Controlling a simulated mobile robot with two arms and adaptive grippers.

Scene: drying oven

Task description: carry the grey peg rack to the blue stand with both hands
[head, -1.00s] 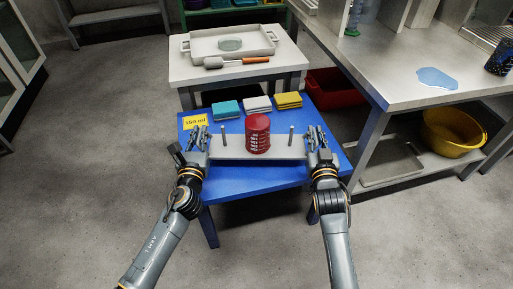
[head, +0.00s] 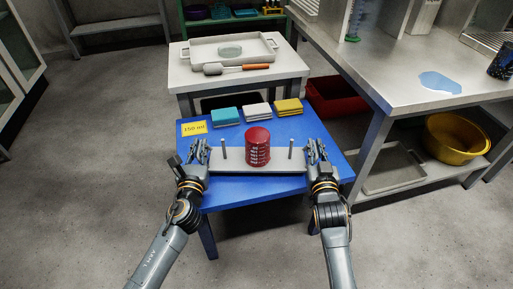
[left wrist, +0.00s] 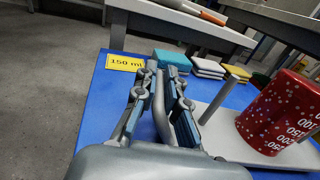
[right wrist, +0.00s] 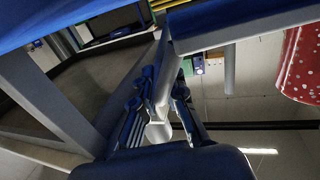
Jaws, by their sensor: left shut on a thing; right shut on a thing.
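The grey peg rack (head: 230,165) is a flat bar with an upright peg near each end, over the blue stand (head: 240,196). A red cup with white markings (head: 258,148) stands upright in its middle, between the pegs. My left gripper (head: 201,150) is shut on the rack's left end; the left wrist view shows a grey upright part between the fingers (left wrist: 163,85). My right gripper (head: 316,148) is shut on the right end, with a pale part between its fingers (right wrist: 160,90). The rack looks level. I cannot tell if it touches the stand.
A yellow "150 ml" card (head: 194,128) and teal (head: 225,116), white (head: 257,110) and yellow (head: 288,106) sponges lie at the stand's back. Behind is a white table (head: 190,79) with a tray. A metal bench (head: 400,88) is on the right; a red bin (head: 335,98) is behind the stand.

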